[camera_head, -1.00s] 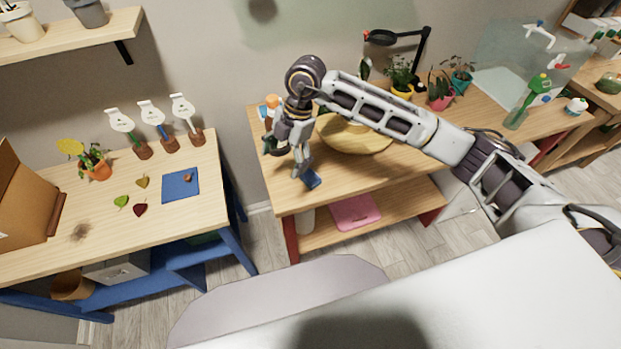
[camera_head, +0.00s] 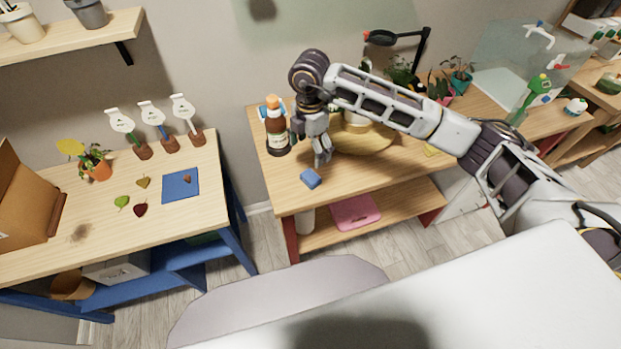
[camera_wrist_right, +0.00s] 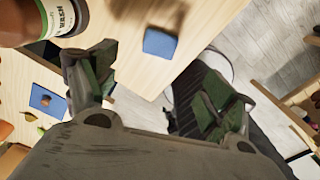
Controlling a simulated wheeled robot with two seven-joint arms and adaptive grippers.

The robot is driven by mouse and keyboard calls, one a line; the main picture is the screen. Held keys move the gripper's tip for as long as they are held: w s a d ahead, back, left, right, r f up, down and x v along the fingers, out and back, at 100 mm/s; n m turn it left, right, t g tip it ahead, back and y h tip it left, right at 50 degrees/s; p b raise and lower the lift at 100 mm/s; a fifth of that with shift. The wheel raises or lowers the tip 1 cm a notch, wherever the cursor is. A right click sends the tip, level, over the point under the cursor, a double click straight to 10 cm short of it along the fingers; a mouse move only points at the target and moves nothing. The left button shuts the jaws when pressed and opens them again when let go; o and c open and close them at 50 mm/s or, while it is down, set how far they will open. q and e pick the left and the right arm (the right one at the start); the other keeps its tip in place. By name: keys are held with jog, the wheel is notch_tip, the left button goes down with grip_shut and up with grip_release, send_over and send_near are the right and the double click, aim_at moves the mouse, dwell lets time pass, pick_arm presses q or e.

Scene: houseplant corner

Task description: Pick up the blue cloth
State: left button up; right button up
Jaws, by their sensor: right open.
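A small blue folded piece (camera_head: 310,178), which looks like the cloth, lies near the front edge of the middle table (camera_head: 290,198). It also shows in the right wrist view (camera_wrist_right: 160,43), on the wood ahead of the fingers. My right gripper (camera_head: 322,157) is open and empty, just behind and above the blue piece, apart from it. In the right wrist view its two fingers (camera_wrist_right: 155,90) are spread wide with nothing between them. A flat blue square (camera_head: 181,190) with a small brown thing on it lies on the left table. My left gripper is out of view.
A brown bottle (camera_head: 276,130) with an orange cap stands left of my right gripper. Plants and a lamp (camera_head: 424,45) stand further back. A pink item (camera_head: 355,212) is on the lower shelf.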

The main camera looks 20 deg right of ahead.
send_over(310, 176)
jog(key=shift+s+f+p, duration=0.1)
jog(key=shift+f+p, duration=0.3)
jog(key=shift+f, duration=3.15)
jog(key=shift+f+p, duration=0.7)
jog(key=shift+f, duration=1.85)
jog(key=c, duration=1)
jog(key=shift+r, duration=0.15)
